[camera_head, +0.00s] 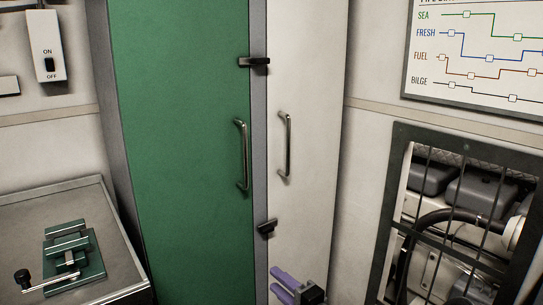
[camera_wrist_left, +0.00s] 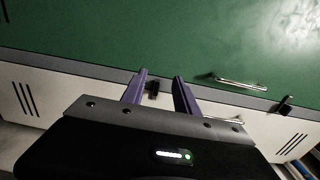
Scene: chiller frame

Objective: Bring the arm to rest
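My left gripper (camera_head: 276,281) shows at the bottom of the head view, low in front of the white door (camera_head: 305,110). Its purple fingers point left. In the left wrist view the fingers (camera_wrist_left: 161,76) stand apart with nothing held between them. A black latch (camera_wrist_left: 153,87) shows beyond the gap between them, and I cannot tell how far off it is. Most of my left arm is outside the head view. My right gripper is in neither view.
A tall cabinet has a green door (camera_head: 185,130) and the white door, both looking shut, with metal handles (camera_head: 241,155) and black latches (camera_head: 255,62). A bench with a green clamp-like fixture (camera_head: 72,255) stands left. A barred opening (camera_head: 465,190) shows machinery at right.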

